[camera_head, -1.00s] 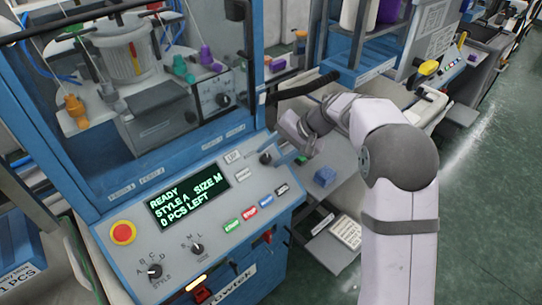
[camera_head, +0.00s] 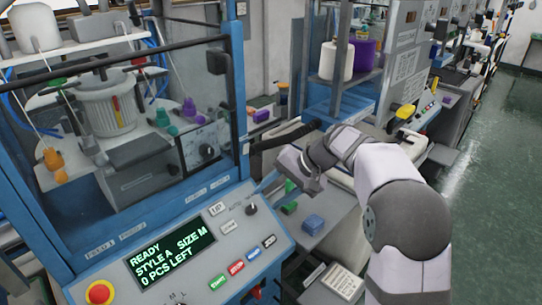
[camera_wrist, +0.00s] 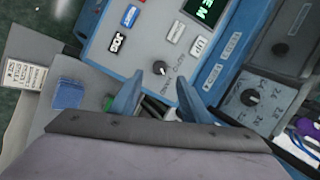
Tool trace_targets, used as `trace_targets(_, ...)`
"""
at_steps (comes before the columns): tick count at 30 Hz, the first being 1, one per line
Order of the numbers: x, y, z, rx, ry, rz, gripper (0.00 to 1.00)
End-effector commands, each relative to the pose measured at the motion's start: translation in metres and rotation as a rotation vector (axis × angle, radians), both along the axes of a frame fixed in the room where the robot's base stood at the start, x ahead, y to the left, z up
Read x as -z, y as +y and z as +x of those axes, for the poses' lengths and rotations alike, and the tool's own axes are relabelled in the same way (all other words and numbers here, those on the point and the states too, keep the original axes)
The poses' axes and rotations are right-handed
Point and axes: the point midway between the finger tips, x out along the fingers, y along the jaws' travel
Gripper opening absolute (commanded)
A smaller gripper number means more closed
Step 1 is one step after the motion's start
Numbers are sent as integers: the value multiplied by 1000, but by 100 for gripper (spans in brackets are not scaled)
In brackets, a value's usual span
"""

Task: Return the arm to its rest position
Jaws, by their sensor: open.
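My gripper shows in the wrist view (camera_wrist: 160,97) with its two blue fingers spread apart and nothing between them. Behind the fingers is the sloped control panel with a dark knob (camera_wrist: 160,68). In the head view my arm reaches in from the lower right, and its gripper end (camera_head: 287,178) hangs above the right end of the panel (camera_head: 190,262), near the side tray. The fingertips are hard to make out there. The panel's screen (camera_head: 173,255) reads READY, STYLE A, SIZE M, 0 PCS LEFT.
A blue block (camera_head: 313,224) and a green piece (camera_head: 289,208) lie on the side tray below my gripper. The knitting machine's framed window (camera_head: 120,130) stands at left. Another machine with yarn cones (camera_head: 366,42) stands behind. Open green floor (camera_head: 490,150) lies at right.

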Motion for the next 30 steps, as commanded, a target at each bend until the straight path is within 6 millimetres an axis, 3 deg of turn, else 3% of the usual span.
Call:
trace_targets(5,5,-11,12,16,-50,-50,42)
trace_targets(8,35,-28,3,8,-34,-135,42)
trace_targets(11,76,-48,-22,-17,19,-227,42)
trace_targets(15,128,-80,-83,-90,106,-370,42)
trace_targets(18,148,-100,-133,-157,150,-457,42)
trace_targets(22,161,-123,-197,-248,192,-546,42)
trace_targets(27,163,-143,-278,-348,232,-620,42)
trace_targets(30,157,-147,-307,-364,228,-635,42)
